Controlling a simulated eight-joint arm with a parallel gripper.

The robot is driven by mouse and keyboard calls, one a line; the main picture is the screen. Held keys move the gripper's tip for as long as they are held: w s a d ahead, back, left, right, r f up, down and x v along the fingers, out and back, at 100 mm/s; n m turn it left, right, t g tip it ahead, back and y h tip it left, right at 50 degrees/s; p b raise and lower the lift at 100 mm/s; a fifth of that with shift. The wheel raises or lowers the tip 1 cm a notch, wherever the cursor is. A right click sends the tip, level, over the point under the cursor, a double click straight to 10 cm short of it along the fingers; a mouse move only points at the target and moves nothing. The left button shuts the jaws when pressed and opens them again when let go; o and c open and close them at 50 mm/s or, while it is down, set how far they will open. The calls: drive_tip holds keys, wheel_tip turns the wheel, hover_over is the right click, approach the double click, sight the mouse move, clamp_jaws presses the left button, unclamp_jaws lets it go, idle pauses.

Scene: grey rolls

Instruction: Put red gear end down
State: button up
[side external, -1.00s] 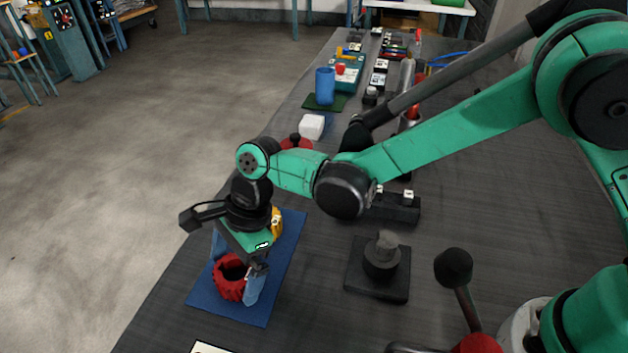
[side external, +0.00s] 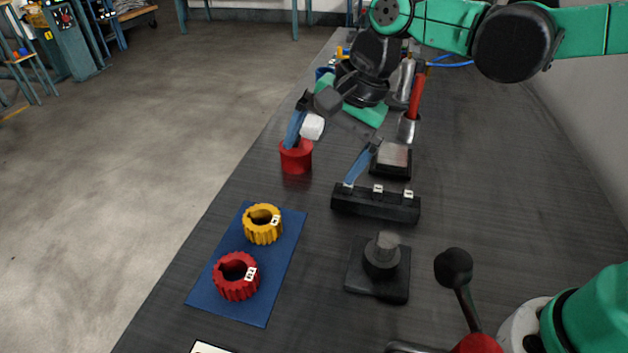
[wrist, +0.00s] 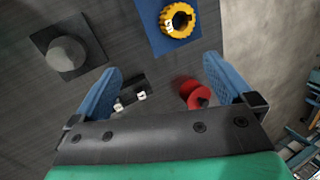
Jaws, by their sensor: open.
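The red gear (side external: 236,277) lies flat on the near part of the blue mat (side external: 211,298), its hole facing up and a white tag on its side. The yellow gear (side external: 263,224) lies behind it on the same mat and also shows in the wrist view (wrist: 177,20). The red gear is out of the wrist view. My gripper (side external: 320,166) is open and empty, raised over the table beyond the mat, its two blue fingers wide apart.
A red cylindrical container (side external: 296,158) stands near my left finger. A black block with white tags (side external: 376,205) and a grey post on a black base (side external: 381,262) stand to the right. A black-knobbed lever (side external: 455,268) is at front right.

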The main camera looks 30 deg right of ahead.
drive_tip(key=s+d+n+t+h, duration=0.1)
drive_tip(key=s+d+n+t, duration=0.1)
drive_tip(key=d+n, duration=0.3)
drive_tip(key=s+d+f+n+t+h, duration=0.1)
drive_tip(key=s+d+n, duration=0.3)
drive_tip(key=d, duration=0.5)
drive_tip(key=shift+d+f+n+t+h, duration=0.15)
drive_tip(key=shift+f+n+t+h, duration=0.1)
drive_tip(key=shift+n+t+h, duration=0.55)
